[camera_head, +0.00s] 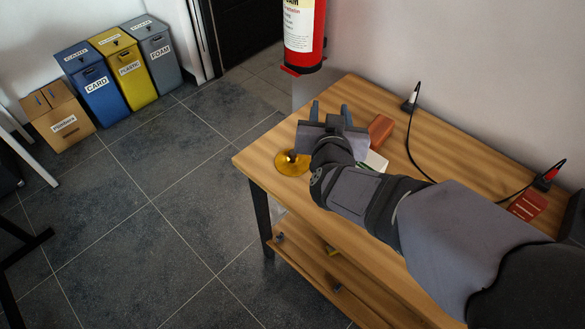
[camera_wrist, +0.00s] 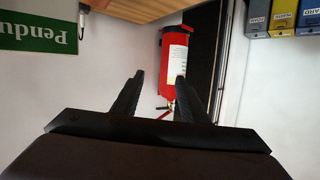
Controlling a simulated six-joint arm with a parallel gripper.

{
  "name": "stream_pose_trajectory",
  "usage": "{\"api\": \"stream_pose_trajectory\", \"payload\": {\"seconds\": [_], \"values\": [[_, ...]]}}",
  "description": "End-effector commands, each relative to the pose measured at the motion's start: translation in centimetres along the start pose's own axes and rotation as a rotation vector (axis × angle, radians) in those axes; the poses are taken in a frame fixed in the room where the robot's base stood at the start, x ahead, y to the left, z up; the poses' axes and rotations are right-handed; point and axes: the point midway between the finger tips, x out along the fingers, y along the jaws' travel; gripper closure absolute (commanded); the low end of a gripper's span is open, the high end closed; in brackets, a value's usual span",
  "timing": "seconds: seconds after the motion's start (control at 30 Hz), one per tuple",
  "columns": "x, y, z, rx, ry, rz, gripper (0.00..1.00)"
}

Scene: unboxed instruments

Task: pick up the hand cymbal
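The hand cymbal (camera_head: 290,163) is a round golden disc with a dark spot near its middle. It lies on the wooden table (camera_head: 262,147) near the left corner in the head view. My gripper (camera_head: 329,112) is above the table, to the right of and beyond the cymbal, and apart from it. My wrist overlaps close to the cymbal's right edge in that view. In the wrist view my gripper (camera_wrist: 160,82) has its two fingers spread, with nothing between them. The cymbal does not show in the wrist view.
A reddish-brown block (camera_head: 380,130) and a white and green item (camera_head: 374,161) lie beside my wrist. A black cable (camera_head: 411,135) and a red box (camera_head: 528,205) are farther right. A fire extinguisher (camera_head: 304,35) hangs on the wall behind the table.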

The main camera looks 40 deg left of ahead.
Motion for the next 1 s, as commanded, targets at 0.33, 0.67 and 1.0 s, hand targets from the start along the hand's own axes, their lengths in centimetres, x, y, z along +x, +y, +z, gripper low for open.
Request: {"api": "stream_pose_trajectory", "payload": {"seconds": [0.33, 0.67, 1.0], "values": [[-2.2, -8.5, 2.1, -0.054, 0.211, 0.05, 0.6], [-0.9, -8.7, 8.8, -0.068, 0.239, 0.074, 0.6], [1.7, -8.0, 17.7, -0.065, 0.24, 0.072, 0.6]]}}
